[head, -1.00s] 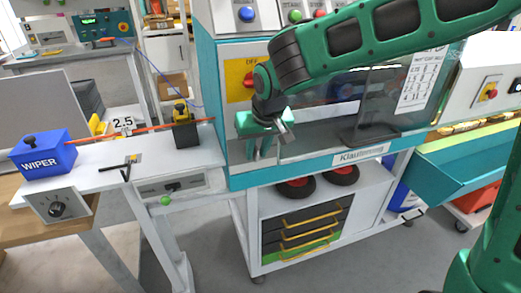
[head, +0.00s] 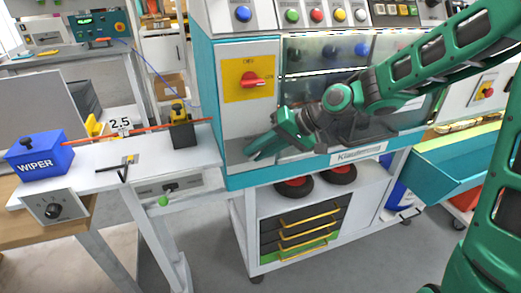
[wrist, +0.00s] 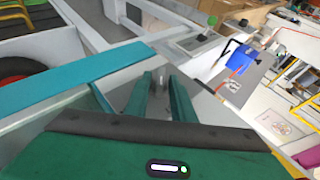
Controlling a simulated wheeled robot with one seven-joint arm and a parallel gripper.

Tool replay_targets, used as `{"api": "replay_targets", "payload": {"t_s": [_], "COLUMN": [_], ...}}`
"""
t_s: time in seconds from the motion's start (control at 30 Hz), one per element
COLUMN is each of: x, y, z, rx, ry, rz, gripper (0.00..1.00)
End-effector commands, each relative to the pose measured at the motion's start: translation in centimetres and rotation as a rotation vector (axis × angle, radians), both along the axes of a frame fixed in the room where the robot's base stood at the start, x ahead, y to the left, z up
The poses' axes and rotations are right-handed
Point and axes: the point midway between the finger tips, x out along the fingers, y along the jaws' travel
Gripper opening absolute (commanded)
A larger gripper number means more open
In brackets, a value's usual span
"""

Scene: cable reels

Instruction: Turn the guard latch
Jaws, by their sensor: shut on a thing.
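My gripper (head: 254,151) is low at the front left of the teal and white machine, below the red switch, its fingers slanting down to the left. In the wrist view its two green fingers are close together, shut on a small grey metal piece, the guard latch (wrist: 160,78). Only the latch's end shows between the fingertips; the rest is hidden, and the head view does not show it behind the fingers. The clear guard (head: 305,77) with a dark frame is to the right, partly covered by my arm.
A red rotary switch (head: 254,80) on a yellow plate is just above my gripper. A bench at left holds a blue WIPER box (head: 40,158) and a black block (head: 182,136) with a red cable. A teal tray (head: 462,160) juts out at right.

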Motion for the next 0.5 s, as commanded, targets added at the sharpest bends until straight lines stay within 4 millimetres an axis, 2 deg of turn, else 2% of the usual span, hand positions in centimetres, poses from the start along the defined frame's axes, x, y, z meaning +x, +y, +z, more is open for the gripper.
{"api": "replay_targets", "payload": {"t_s": [0.03,0.5], "x": [0.4,0.58], "y": [-0.64,-1.03], "z": [-0.43,-1.16], "rx": [0.038,0.438], "ry": [0.018,0.132], "rz": [-0.015,-0.018], "gripper": [0.0,0.0]}}
